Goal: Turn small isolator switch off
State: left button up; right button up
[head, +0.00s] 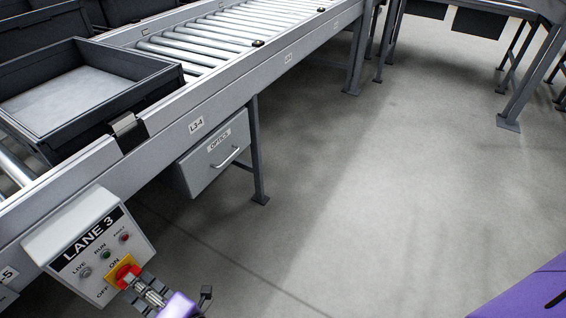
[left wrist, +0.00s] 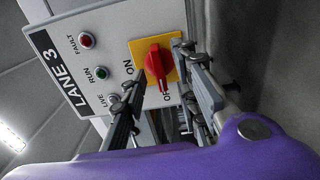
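The small isolator switch is a red rotary knob (head: 126,272) on a yellow plate (head: 113,279), low on the white LANE 3 panel (head: 72,249) at the lower left of the head view. In the left wrist view, the red knob (left wrist: 156,68) has its long axis roughly up and down, with one end toward the OFF lettering; its pointer mark is unclear. My left gripper (head: 143,288) is at the knob. In the left wrist view, its fingers (left wrist: 158,88) are apart on either side of the knob, and contact cannot be told. My right gripper is out of view.
The panel carries FAULT, RUN and LIVE lamps (head: 104,254). It is mounted on the side of a roller conveyor (head: 200,125) bearing a dark tray (head: 118,98). An OPTICS box (head: 213,160) hangs under the conveyor. The floor (head: 360,190) to the right is clear.

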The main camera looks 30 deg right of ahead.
pick_arm(q)
jog(key=v, duration=0.6)
jog(key=shift+s, duration=0.25)
jog(key=shift+d, duration=0.15)
